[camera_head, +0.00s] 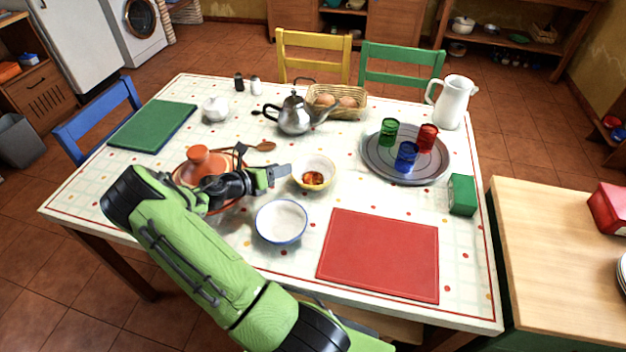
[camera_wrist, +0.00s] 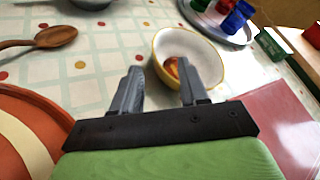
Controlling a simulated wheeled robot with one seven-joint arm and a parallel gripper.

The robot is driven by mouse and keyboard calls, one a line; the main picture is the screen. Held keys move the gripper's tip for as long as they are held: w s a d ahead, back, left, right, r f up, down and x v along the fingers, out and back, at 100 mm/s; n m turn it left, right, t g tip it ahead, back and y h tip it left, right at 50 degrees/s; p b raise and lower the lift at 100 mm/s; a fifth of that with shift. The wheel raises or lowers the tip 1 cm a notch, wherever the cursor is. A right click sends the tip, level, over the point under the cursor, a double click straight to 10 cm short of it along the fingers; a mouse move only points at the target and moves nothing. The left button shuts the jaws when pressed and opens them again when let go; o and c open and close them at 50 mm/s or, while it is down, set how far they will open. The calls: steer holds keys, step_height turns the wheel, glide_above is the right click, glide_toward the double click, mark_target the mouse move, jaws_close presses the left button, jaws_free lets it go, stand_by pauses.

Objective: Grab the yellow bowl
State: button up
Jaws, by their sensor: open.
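The yellow bowl (camera_head: 315,173) stands upright near the middle of the table, with something orange-brown inside it. In the wrist view the yellow bowl (camera_wrist: 204,50) has a white inside and a yellow rim and outer wall. My gripper (camera_head: 283,175) is just left of the bowl. In the wrist view my gripper (camera_wrist: 162,82) is open, and its right finger overlaps the bowl's near side while its left finger is beside the bowl. Nothing is held. I cannot tell whether the right finger touches the bowl.
A white bowl with a blue rim (camera_head: 281,222) stands close in front. A wooden spoon (camera_head: 262,146), a metal teapot (camera_head: 295,116) and a tray with cups (camera_head: 378,168) are around. A red mat (camera_head: 380,255) lies front right.

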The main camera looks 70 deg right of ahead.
mark_target(298, 165)
steer(key=b+x, duration=0.2)
steer(key=x, duration=0.6)
steer(key=shift+d+f, duration=0.2)
steer(key=shift+f, duration=0.05)
steer(key=shift+a+r, duration=0.1)
steer(key=shift+c, duration=0.3)
jaws_close()
